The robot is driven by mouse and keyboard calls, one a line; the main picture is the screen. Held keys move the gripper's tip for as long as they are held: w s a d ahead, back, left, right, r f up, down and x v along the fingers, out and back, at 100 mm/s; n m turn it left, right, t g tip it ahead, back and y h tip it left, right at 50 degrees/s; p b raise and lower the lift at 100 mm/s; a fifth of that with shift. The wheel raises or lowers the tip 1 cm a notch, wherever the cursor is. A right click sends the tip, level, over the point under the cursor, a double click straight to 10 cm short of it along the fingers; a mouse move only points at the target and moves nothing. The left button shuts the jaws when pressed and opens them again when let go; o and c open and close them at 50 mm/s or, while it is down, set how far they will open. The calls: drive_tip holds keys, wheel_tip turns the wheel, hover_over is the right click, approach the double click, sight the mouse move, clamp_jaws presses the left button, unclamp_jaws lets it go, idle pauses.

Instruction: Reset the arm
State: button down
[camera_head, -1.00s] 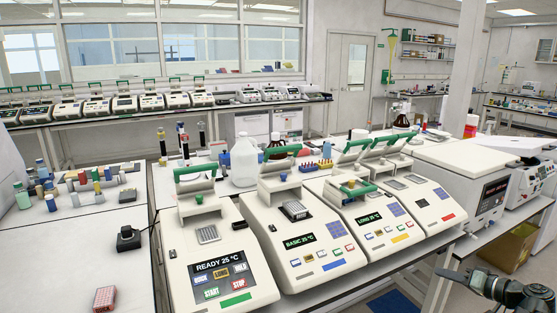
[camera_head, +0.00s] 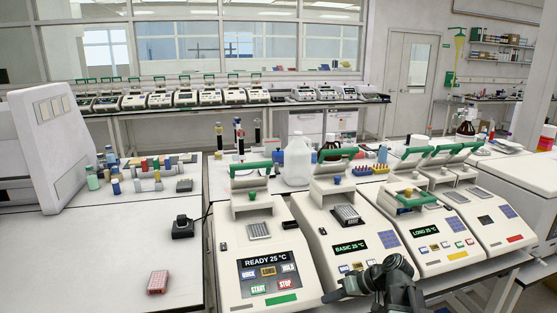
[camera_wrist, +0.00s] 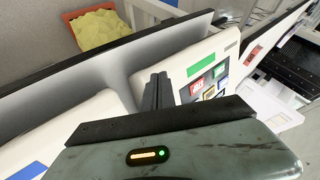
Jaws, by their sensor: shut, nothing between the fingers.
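My gripper (camera_head: 332,296) is at the bottom of the head view, in front of the lower edge of the BASIC 25 °C cycler (camera_head: 318,250). Its dark fingers are together and empty; they also show in the wrist view (camera_wrist: 158,80). There they point toward a pale cycler panel with a green label (camera_wrist: 201,66) and coloured buttons. My dark wrist hides part of the BASIC cycler's front. I cannot tell whether the fingers touch anything.
The READY 25 °C cycler (camera_head: 236,264) stands to the left, the LONG 25 °C cycler (camera_head: 444,262) to the right. A black device (camera_head: 183,228) and a red tube rack (camera_head: 158,282) sit on the left bench, which has bare room.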

drive_tip(key=s+a+f+g+h, duration=0.3)
drive_tip(key=s+a+f+h, duration=0.15)
drive_tip(key=s+a, duration=0.2)
drive_tip(key=s+d+f+m+h, duration=0.2)
drive_tip(key=d+m+h, duration=0.1)
drive_tip(key=d, duration=0.3)
drive_tip(key=shift+d+m+g+h, duration=0.3)
drive_tip(key=shift+d+m+h, duration=0.05)
drive_tip(key=shift+d+m, duration=0.05)
